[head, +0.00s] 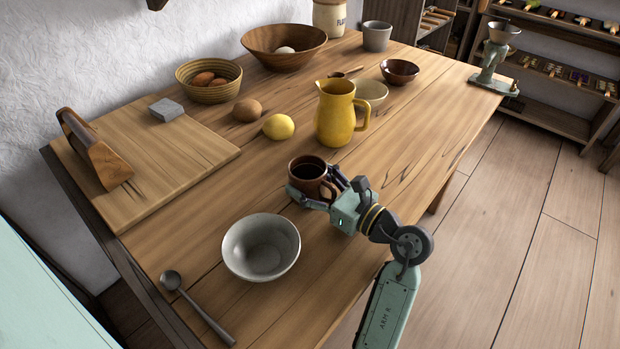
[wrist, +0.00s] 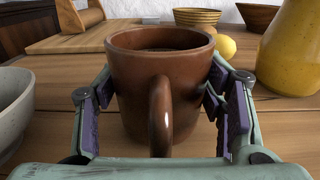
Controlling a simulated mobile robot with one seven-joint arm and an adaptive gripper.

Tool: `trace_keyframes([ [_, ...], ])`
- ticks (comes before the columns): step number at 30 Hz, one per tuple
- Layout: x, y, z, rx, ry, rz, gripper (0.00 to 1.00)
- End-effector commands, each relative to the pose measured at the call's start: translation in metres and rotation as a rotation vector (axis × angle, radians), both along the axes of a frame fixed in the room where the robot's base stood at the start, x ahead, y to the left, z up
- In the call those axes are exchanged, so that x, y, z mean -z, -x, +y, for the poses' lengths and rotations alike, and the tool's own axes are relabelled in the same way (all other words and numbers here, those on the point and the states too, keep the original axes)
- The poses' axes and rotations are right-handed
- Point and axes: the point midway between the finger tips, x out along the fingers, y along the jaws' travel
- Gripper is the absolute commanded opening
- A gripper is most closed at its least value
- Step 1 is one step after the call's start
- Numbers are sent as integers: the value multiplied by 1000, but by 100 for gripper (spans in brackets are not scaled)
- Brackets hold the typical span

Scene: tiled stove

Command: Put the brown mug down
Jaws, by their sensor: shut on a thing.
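The brown mug (head: 307,172) is upright over the wooden table, between the grey bowl and the yellow pitcher. My gripper (head: 317,193) is shut on it, with one finger on each side. In the wrist view the brown mug (wrist: 160,80) fills the middle, its handle towards my palm, with dark contents or a dark inside below the rim. The pads of my gripper (wrist: 162,105) press near its sides. The mug's base looks at or very near the table top; I cannot tell whether it touches.
A grey bowl (head: 261,248) stands in front left of the mug, and a yellow pitcher (head: 335,115) behind it. A lemon (head: 278,126) and a cutting board (head: 160,165) lie farther back left. A ladle (head: 195,305) lies at the front. Bare table (head: 215,205) lies left of the mug.

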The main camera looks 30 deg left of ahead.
Motion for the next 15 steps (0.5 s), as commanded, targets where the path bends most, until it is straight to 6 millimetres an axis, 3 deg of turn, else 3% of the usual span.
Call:
trace_keyframes([
  [10,6,0,0,0,-1,-1,26],
  [11,5,0,0,0,0,0,65],
  [15,4,0,0,0,0,0,74],
])
